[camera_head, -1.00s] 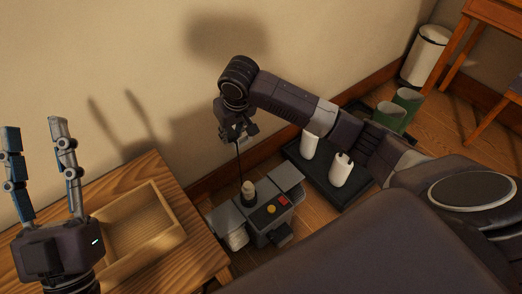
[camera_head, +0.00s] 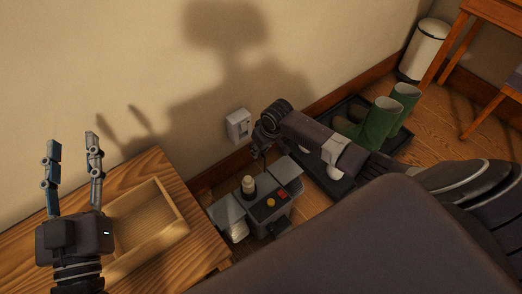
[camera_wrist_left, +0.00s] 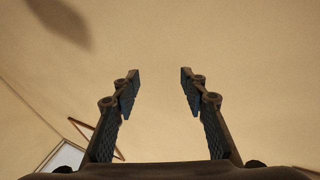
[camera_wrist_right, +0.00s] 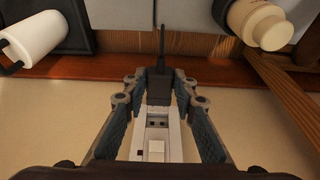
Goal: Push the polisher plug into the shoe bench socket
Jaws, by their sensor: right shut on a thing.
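The polisher (camera_head: 270,207) is a grey machine with a red and a yellow button, standing on the floor against the wall. The white socket box (camera_head: 238,125) is on the wall above it. My right gripper (camera_head: 258,150) is right of the box and low, above the polisher. In the right wrist view it is shut on the black plug (camera_wrist_right: 158,90), whose cord runs away upward. The white socket face (camera_wrist_right: 157,133) with small dark slots lies just beyond the plug there; I cannot tell whether they touch. My left gripper (camera_head: 70,150) is open and empty above the wooden bench.
The wooden bench (camera_head: 205,248) with a shallow tray (camera_head: 180,235) is at the left. Green boots (camera_head: 380,122) stand on a dark mat (camera_head: 318,178) at the right. A white bin (camera_head: 424,50) and an orange wooden table (camera_head: 460,35) are further back.

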